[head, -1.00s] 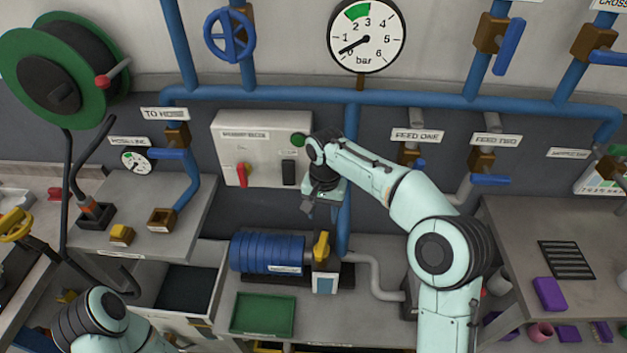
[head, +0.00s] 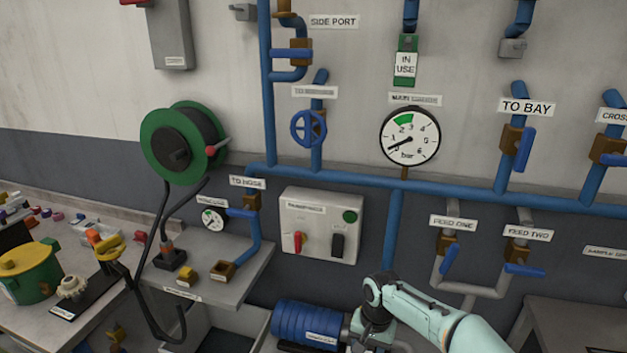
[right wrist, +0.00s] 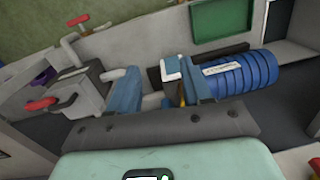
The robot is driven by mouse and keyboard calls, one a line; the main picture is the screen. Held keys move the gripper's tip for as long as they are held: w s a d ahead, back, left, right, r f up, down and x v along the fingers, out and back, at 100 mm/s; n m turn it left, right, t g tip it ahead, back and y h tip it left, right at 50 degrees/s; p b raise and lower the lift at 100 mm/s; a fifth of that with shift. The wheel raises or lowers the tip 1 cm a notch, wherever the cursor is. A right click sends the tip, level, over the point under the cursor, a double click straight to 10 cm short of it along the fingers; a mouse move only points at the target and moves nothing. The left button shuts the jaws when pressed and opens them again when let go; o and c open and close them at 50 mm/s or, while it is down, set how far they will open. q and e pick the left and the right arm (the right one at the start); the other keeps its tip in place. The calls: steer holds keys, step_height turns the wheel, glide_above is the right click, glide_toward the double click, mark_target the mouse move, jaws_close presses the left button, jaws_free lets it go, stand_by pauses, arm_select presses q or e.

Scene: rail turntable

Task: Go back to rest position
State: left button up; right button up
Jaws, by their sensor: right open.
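My right arm comes in from the bottom right of the head view, reaching toward the blue ribbed motor. My right gripper's fingers are mostly cut off at the bottom edge there. In the right wrist view the right gripper (right wrist: 162,92) shows two blue fingers spread apart, with nothing clearly held between them. The blue motor (right wrist: 232,76) lies just beyond the right-hand finger in that view, and also shows in the head view (head: 308,322). I cannot tell whether the finger touches anything. My left gripper is in neither view.
A grey switch box (head: 318,240) with a red handle is on the wall behind the arm. Blue pipes (head: 450,188) and a pressure gauge (head: 410,135) are above. A hose reel (head: 180,150) hangs at left. A green tray (right wrist: 222,30) shows in the wrist view.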

steer(key=s+a+f+y, duration=0.1)
steer(key=s+f, duration=0.2)
steer(key=f, duration=0.4)
steer(key=s+a+f+n+g+y, duration=0.1)
steer(key=s+f, duration=0.2)
steer(key=f, duration=0.5)
steer(key=s+f+y, duration=0.1)
steer(key=s+f, duration=0.2)
steer(key=f, duration=0.4)
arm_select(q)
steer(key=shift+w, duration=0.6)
arm_select(e)
steer(key=s+d+f, duration=0.1)
steer(key=s+f, duration=0.3)
steer(key=s, duration=0.5)
steer(key=s+f+t, duration=0.1)
steer(key=s+f, duration=0.3)
steer(key=s, duration=0.6)
steer(key=shift+s+d+f+m, duration=0.25)
steer(key=shift+s+d+m, duration=0.05)
steer(key=shift+d, duration=0.05)
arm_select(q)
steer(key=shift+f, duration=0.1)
